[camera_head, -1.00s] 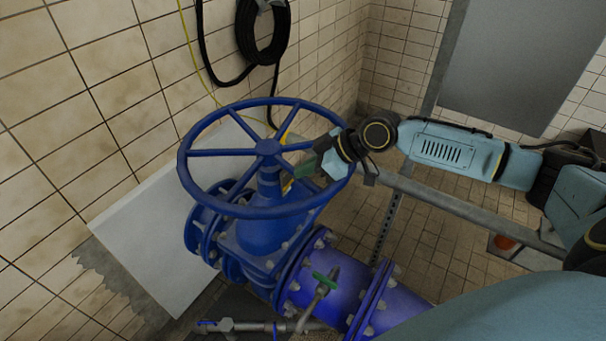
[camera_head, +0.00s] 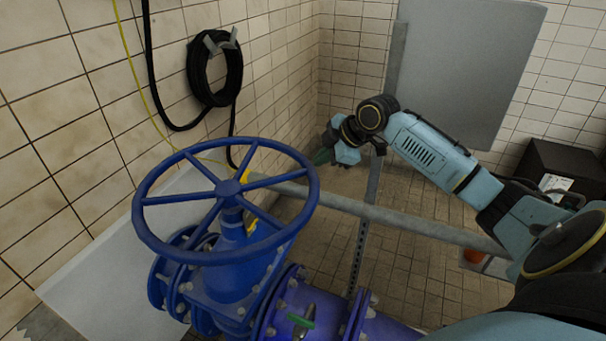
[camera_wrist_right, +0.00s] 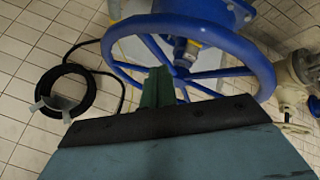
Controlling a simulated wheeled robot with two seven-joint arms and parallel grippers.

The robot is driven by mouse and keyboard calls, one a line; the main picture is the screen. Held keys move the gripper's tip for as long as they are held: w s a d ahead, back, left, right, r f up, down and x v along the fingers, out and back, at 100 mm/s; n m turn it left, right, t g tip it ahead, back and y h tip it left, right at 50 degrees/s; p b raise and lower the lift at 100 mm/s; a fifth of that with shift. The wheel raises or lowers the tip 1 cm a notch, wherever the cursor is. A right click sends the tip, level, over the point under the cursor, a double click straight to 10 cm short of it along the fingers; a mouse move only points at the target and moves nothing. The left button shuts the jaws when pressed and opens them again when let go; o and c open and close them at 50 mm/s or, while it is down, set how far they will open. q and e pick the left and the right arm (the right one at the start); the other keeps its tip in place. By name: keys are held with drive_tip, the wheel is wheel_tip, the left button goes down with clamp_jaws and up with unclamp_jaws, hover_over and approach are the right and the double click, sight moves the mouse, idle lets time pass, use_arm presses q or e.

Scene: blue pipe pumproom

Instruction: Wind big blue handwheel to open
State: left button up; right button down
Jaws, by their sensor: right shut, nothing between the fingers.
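The big blue handwheel (camera_head: 160,199) sits on top of a blue valve body (camera_head: 221,270) in the head view, left of centre. It has several spokes around a hub. My right gripper (camera_head: 322,157) is shut and empty, beyond the far right side of the rim and apart from it in the head view. In the right wrist view the green fingers (camera_wrist_right: 158,88) appear in front of the handwheel (camera_wrist_right: 262,72), overlapping its rim and spokes; the gap between them is hard to judge. My left gripper is not in view.
A grey horizontal pipe (camera_head: 400,220) runs behind the wheel to the right, beside a perforated upright post (camera_head: 364,215). A coiled black hose (camera_head: 236,80) hangs on the tiled wall. A grey panel (camera_head: 470,60) stands at the back. A black box (camera_head: 545,165) is at right.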

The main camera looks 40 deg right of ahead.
sight(303, 174)
drive_tip(key=x, duration=1)
drive_tip(key=shift+d, duration=0.25)
